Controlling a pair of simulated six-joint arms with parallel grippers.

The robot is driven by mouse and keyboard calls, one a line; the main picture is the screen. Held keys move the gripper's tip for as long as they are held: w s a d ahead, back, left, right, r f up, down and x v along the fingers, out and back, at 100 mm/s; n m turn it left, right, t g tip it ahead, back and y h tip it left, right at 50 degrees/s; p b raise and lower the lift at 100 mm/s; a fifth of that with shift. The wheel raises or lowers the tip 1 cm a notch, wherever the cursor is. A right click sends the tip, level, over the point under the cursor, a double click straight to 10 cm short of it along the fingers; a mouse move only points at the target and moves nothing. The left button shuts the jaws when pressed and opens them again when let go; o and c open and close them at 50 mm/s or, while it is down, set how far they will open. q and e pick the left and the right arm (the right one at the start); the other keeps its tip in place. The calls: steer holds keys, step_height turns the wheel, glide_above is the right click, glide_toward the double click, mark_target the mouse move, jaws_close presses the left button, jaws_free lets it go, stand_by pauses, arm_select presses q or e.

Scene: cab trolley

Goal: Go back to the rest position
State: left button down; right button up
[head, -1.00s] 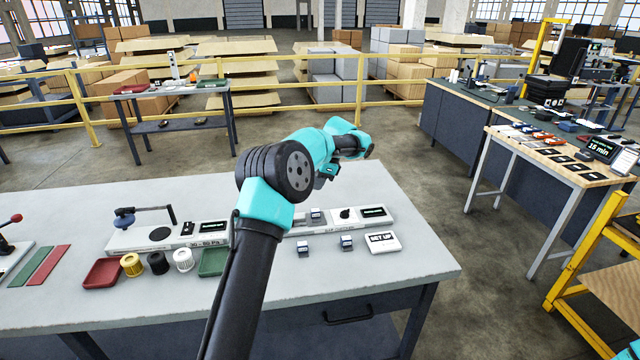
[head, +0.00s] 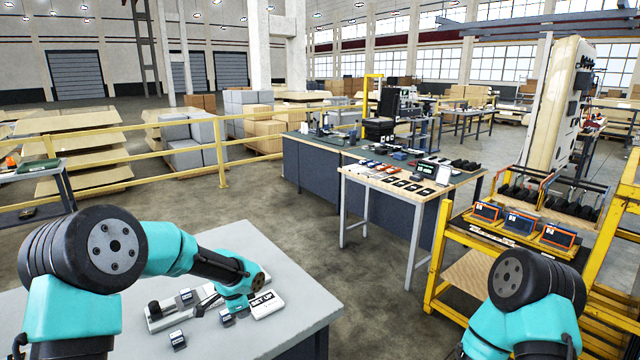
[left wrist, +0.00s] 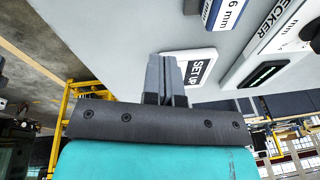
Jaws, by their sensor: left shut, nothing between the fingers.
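My left arm reaches over the pale grey bench (head: 285,270) in the head view. Its left gripper (head: 238,308) is low above the bench, close to the SET UP sign (head: 266,304). In the left wrist view the fingers (left wrist: 166,80) are together with nothing between them, and the sign (left wrist: 190,68) lies just beyond them. My right arm shows at the lower right of the head view, but its gripper is out of the picture.
A small block (head: 178,339) and a checker unit (head: 165,312) are on the bench near the left gripper. A wooden-topped table (head: 395,183) and a yellow trolley (head: 440,262) stand to the right. Open floor lies between bench and trolley.

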arm_select(q)
steer(key=s+d+h, duration=0.1)
steer(key=s+d, duration=0.1)
steer(key=s, duration=0.1)
steer(key=s+d+f+t+h, duration=0.1)
steer(key=s+d, duration=0.2)
steer(key=s+d+f+h, duration=0.1)
steer(key=s+d, duration=0.2)
steer(key=s, duration=0.1)
steer(key=shift+f+t, duration=0.25)
steer(key=shift+t, duration=0.05)
steer(key=s+a+f+n+g, duration=0.1)
steer(key=s+a+f+n, duration=0.2)
steer(key=s+f+n, duration=0.4)
steer(key=s+a+f+n+g, duration=0.1)
steer(key=s+a+f+n, duration=0.3)
steer(key=s+f, duration=0.9)
steer(key=f+n, duration=0.1)
steer(key=n, duration=0.2)
steer(key=shift+s+a+n+g, duration=0.15)
steer(key=shift+s+n+g, duration=0.2)
steer(key=shift+n+g, duration=0.05)
